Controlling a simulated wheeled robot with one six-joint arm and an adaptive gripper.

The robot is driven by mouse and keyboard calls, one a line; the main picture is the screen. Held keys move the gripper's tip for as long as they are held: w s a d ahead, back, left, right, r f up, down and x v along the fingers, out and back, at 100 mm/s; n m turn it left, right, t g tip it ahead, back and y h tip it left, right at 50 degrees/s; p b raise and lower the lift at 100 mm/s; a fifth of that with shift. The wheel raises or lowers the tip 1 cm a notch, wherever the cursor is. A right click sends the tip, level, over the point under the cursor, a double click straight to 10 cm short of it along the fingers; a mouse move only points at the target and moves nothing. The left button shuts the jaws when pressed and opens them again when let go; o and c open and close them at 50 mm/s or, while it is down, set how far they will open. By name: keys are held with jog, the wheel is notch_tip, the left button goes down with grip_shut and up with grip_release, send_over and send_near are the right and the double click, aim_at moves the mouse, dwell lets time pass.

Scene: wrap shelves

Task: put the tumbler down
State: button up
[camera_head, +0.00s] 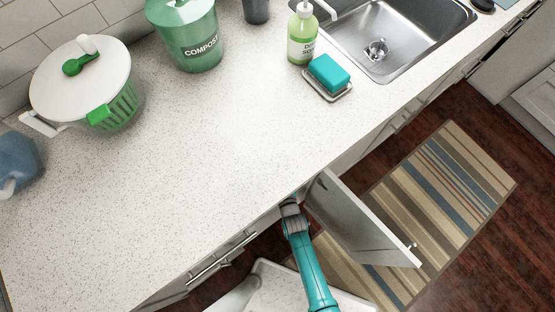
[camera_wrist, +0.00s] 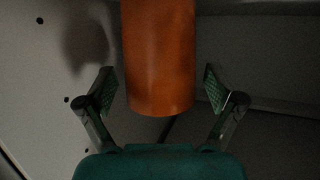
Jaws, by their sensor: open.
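An orange cylinder, which I take to be the tumbler (camera_wrist: 160,55), shows in the wrist view at the top middle, inside a dim cabinet. Its upper part runs out of the picture. My gripper (camera_wrist: 159,88) is open, with one finger on each side of the tumbler and a visible gap on both sides. In the head view my arm reaches under the counter edge beside an open cabinet door (camera_head: 358,222). There the gripper and the tumbler are hidden by the counter. What the tumbler rests on is not clear.
The cabinet wall (camera_wrist: 45,75) is close on the left in the wrist view. The counter (camera_head: 215,150) above holds a salad spinner (camera_head: 85,75), a green compost bin (camera_head: 187,35), a soap bottle (camera_head: 302,35) and a sponge (camera_head: 328,72). A striped rug (camera_head: 440,190) lies on the floor.

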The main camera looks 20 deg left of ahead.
jog(key=v, duration=1.1)
jog(key=shift+s, duration=0.1)
jog(key=s+d+r+m+t+h, duration=0.1)
jog(key=s+d+r+m+h, duration=0.1)
jog(key=s+d+r, duration=0.6)
jog(key=s+d+r+m+t+h, duration=0.15)
jog(key=s+d+r, duration=0.3)
jog(key=d, duration=0.55)
jog(key=s+d+r+m+h, duration=0.2)
jog(key=s+d+r, duration=0.1)
jog(key=r, duration=0.7)
jog(key=s+d+r+m+h, duration=0.2)
jog(key=s+d+r+h, duration=0.1)
jog(key=r, duration=0.6)
jog(key=shift+s+d+r+t, duration=0.4)
jog(key=shift+s+d, duration=0.15)
jog(key=shift+s, duration=0.3)
